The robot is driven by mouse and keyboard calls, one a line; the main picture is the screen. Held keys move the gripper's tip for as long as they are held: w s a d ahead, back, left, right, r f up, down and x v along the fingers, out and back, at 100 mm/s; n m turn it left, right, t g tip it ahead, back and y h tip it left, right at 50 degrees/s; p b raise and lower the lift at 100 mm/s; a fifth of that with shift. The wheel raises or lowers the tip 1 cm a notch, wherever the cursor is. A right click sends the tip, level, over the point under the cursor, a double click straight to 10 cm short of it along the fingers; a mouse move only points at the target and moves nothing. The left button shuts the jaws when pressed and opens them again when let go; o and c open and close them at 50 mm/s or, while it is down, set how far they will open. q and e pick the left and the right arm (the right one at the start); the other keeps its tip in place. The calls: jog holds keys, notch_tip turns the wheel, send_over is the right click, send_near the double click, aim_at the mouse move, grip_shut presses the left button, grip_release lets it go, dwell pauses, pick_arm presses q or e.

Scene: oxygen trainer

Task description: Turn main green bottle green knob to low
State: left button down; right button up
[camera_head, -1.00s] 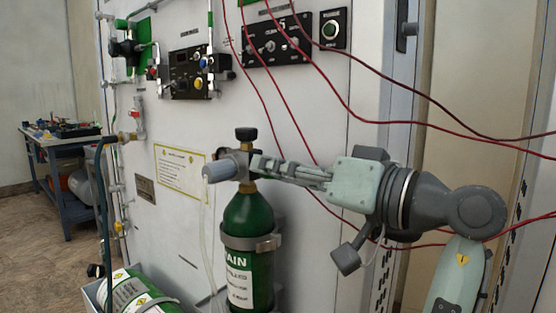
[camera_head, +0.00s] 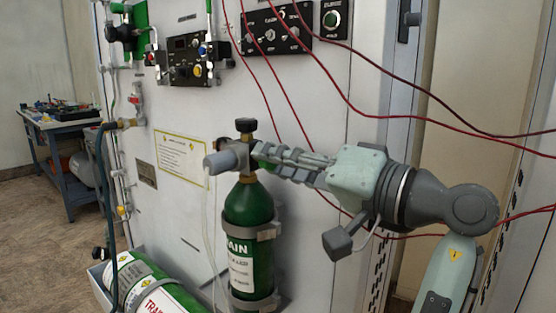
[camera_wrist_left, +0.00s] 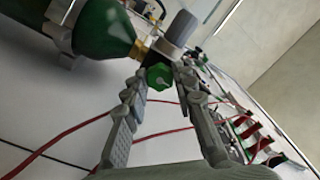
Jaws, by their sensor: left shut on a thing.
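The main green bottle (camera_head: 249,210) stands upright against the panel, with a grey regulator (camera_head: 228,158) and a black top knob (camera_head: 246,126) on its neck. My left gripper (camera_head: 266,156) is at the right side of the regulator. It is shut on the green knob (camera_wrist_left: 159,77), which sits between its fingertips in the left wrist view. In the head view the fingers mostly hide that knob. The bottle's green body also shows at the upper left of the wrist view (camera_wrist_left: 104,30). I cannot read the knob's setting. My right gripper is not in view.
A second green bottle (camera_head: 143,281) lies tilted at the lower left. Red cables (camera_head: 345,100) hang in front of the panel, above and behind my arm. Control boxes (camera_head: 196,60) are mounted higher up. A blue workbench (camera_head: 62,140) stands at the far left.

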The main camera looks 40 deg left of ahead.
pick_arm(q)
jog(key=c, duration=1.2)
grip_release()
jog(key=d, duration=0.8)
jog(key=s+d, duration=0.1)
jog(key=d, duration=0.3)
